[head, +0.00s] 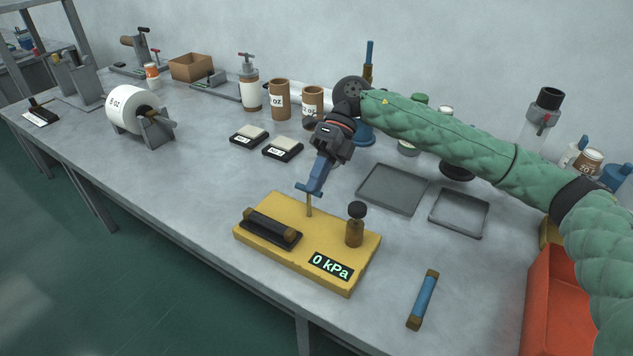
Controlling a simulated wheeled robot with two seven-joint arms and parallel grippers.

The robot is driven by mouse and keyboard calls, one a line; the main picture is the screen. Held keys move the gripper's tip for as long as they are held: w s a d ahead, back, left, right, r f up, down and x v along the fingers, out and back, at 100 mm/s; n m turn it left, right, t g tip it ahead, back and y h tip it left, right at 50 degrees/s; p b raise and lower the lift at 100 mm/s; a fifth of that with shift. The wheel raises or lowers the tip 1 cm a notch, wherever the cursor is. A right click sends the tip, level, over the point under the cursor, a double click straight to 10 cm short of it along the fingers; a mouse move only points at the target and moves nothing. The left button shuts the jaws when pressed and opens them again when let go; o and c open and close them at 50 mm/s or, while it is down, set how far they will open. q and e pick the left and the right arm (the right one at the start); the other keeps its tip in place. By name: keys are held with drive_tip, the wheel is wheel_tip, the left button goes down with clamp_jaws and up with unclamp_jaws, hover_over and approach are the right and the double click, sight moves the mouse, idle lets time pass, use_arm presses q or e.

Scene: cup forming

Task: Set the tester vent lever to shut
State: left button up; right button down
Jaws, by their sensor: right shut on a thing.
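My right gripper (312,188) reaches down from the upper right and is shut at the lever's top. Blue parts cover the grip there, so the exact contact is hidden. A brass post with a black knob (355,225) stands to the right on the base, and a dark bar (271,228) lies on its left. My left gripper is out of view.
A blue rod with brass ends (423,298) lies right of the tester. Two shallow grey trays (392,188) (459,213) lie behind it. Two small black pads (283,148) (249,136) and brown cups (280,99) stand farther back. An orange bin (556,300) is at the right.

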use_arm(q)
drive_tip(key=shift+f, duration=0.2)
use_arm(e)
drive_tip(key=shift+w+d+f, duration=0.1)
drive_tip(key=shift+f, duration=0.15)
drive_tip(key=c, duration=1.6)
unclamp_jaws()
drive_tip(key=shift+o, duration=0.7)
drive_tip(key=shift+w, duration=0.15)
drive_tip(key=shift+r, duration=0.1)
drive_tip(key=shift+d+r, duration=0.1)
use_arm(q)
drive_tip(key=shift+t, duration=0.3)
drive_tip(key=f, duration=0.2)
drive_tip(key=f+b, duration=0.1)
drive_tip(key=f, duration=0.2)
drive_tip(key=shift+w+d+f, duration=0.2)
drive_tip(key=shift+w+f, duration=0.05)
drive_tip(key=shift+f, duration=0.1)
use_arm(e)
drive_tip(key=v, duration=0.7)
drive_tip(key=shift+w, duration=0.25)
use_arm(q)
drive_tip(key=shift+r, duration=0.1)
use_arm(e)
drive_tip(key=shift+d, duration=0.15)
